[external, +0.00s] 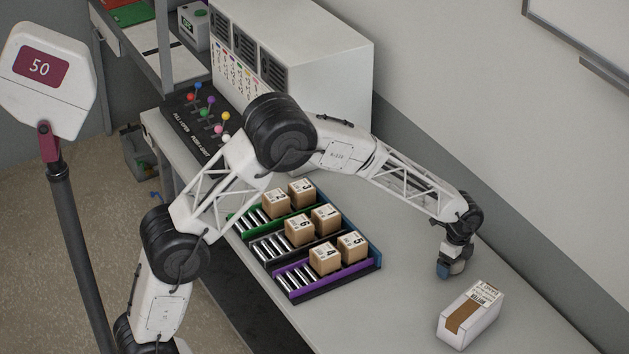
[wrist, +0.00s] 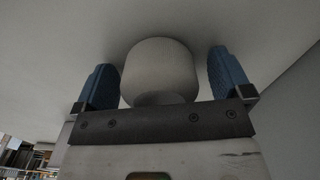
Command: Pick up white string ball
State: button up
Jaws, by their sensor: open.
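The white string ball (wrist: 160,72) shows in the wrist view as a pale rounded shape with a flattish top. It sits between the two blue fingers of my gripper (external: 449,271), with a visible gap on each side. My gripper is open and points down at the right part of the table. In the external view only a small pale part of the ball (external: 458,267) shows beside the blue finger. The ball's underside is hidden behind the gripper's dark bar in the wrist view.
A white box with a brown stripe (external: 470,314) stands close by, nearer the front right. Several numbered cardboard boxes (external: 325,219) sit on roller lanes to the left. A wall runs behind the table (external: 385,318). Bare table lies between lanes and white box.

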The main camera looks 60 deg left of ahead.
jog(key=c, duration=1)
jog(key=shift+r, duration=0.15)
jog(key=shift+r, duration=1.4)
jog(key=shift+s+r, duration=0.2)
jog(key=shift+r, duration=0.1)
jog(key=s, duration=0.5)
jog(key=s+a+r, duration=0.1)
jog(key=s, duration=0.4)
jog(key=s+a, duration=0.1)
jog(key=s, duration=0.4)
jog(key=shift+s+a+r, duration=0.15)
jog(key=shift+s+r, duration=0.05)
